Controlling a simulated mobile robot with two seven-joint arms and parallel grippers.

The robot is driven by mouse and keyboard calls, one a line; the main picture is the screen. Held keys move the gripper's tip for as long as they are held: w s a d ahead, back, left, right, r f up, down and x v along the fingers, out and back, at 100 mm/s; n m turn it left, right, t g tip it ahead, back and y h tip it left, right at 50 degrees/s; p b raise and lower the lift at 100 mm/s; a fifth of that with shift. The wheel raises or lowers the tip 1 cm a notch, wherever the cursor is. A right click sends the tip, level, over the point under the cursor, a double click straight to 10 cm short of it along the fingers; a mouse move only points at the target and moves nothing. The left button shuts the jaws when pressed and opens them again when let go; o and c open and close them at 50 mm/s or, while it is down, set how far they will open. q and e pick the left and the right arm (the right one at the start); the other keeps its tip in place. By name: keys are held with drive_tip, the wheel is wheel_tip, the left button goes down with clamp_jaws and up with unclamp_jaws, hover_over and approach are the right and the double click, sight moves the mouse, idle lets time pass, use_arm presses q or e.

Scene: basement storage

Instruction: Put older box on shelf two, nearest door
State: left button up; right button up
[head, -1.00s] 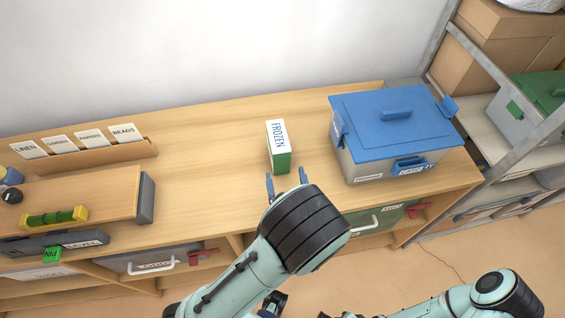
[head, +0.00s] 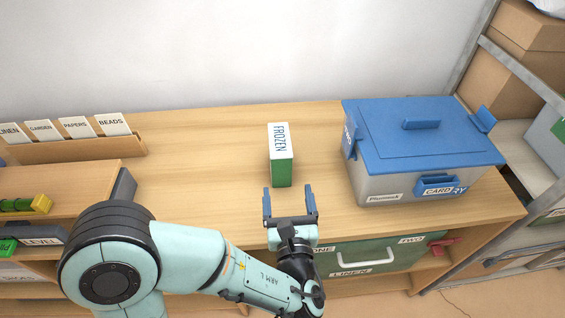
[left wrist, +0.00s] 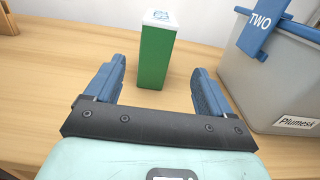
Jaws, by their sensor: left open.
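A green box with a white top marked FROZEN (head: 281,165) stands upright on the wooden bench top. It also shows in the left wrist view (left wrist: 155,55), just beyond my fingers. My left gripper (head: 290,203) is open and empty, in front of the box and apart from it. A grey bin with a blue lid (head: 412,135) stands to the right; its tags read Plumeek, CARD and, in the left wrist view, TWO (left wrist: 264,22). Below the bench top is a green drawer (head: 372,258) labelled LINEN, with a TWO tag at its upper right. My right gripper is not in view.
A card rack (head: 75,148) with GARDEN, PAPERS and BEADS cards is at the back left. A raised wooden board (head: 75,175) and a yellow-green level (head: 27,204) are at the left. A metal rack with cardboard boxes (head: 520,70) stands at the right. The bench behind the green box is clear.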

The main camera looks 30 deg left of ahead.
sight(283, 167)
use_arm(q)
drive_tip(key=x, duration=0.7)
drive_tip(key=shift+w+a+b, duration=0.2)
drive_tip(key=shift+a+b, duration=0.05)
drive_tip(key=shift+b, duration=0.05)
drive_tip(key=x, duration=0.2)
drive_tip(key=b+x, duration=0.1)
drive_tip(key=x, duration=0.1)
drive_tip(key=shift+a+f, duration=0.25)
drive_tip(key=shift+f, duration=0.05)
drive_tip(key=shift+w+a, duration=0.25)
drive_tip(key=shift+w, duration=0.15)
drive_tip(key=shift+r, duration=0.1)
drive_tip(key=c, duration=1.5)
wheel_tip(283, 167, up, 20)
drive_tip(key=p, duration=0.6)
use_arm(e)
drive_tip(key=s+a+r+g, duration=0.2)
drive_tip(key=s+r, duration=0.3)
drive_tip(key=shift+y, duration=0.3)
use_arm(q)
drive_tip(key=shift+s, duration=0.1)
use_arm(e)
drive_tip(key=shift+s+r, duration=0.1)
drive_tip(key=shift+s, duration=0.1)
